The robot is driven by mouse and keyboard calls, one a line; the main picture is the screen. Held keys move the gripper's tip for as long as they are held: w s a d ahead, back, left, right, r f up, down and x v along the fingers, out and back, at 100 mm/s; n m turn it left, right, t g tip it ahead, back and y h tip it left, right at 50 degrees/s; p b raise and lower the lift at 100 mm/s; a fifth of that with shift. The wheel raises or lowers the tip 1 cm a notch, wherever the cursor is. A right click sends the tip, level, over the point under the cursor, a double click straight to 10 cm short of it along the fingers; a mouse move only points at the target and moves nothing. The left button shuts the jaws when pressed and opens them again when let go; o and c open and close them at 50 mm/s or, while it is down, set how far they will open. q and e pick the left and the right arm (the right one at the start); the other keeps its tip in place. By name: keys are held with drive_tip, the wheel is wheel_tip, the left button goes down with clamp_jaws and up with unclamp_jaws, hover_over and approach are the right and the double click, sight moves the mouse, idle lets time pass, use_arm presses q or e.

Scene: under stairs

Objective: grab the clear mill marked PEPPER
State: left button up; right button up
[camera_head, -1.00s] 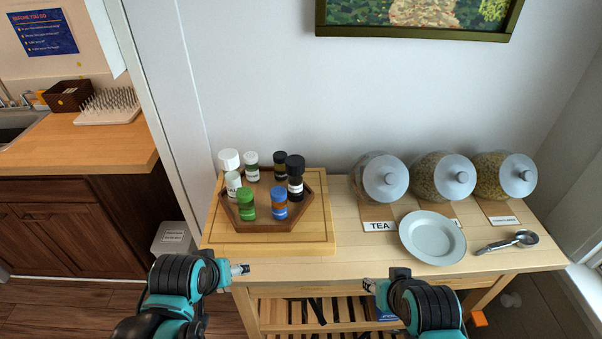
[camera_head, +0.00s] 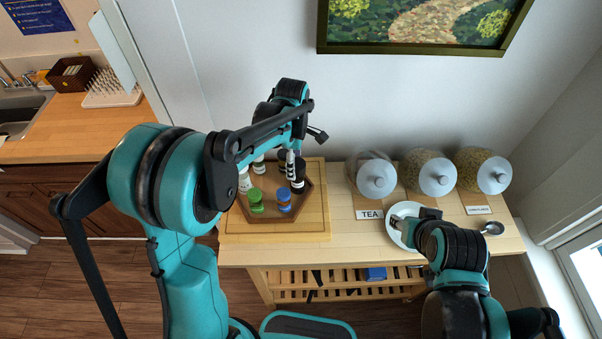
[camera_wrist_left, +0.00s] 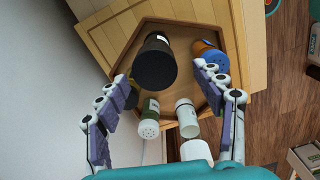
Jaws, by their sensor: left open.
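The labels are too small to read, so I cannot confirm which one says PEPPER. A tall black-capped mill (camera_head: 298,180) with a dark body and white label stands at the right of a wooden hexagonal tray (camera_head: 308,205). My left gripper (camera_head: 292,158) is above the tray near this mill. In the left wrist view, the mill's black cap (camera_wrist_left: 155,65) lies between the spread fingers of my left gripper (camera_wrist_left: 162,76), which is open and empty. A tall white-capped clear mill (camera_head: 244,181) stands at the tray's left. My right gripper (camera_head: 396,224) is over the plate; its jaws are unclear.
Glass canisters (camera_head: 371,175) and a plate (camera_head: 399,211) stand to the right. The wall is close behind.

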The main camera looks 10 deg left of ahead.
sight(298, 180)
use_arm(q)
drive_tip(key=f, duration=0.5)
drive_tip(key=f+b, duration=0.1)
drive_tip(key=f, duration=0.1)
drive_tip(key=shift+w+d+f, duration=0.2)
drive_tip(key=shift+w+d, duration=0.05)
drive_tip(key=shift+d, duration=0.15)
drive_tip(key=c, duration=1.5)
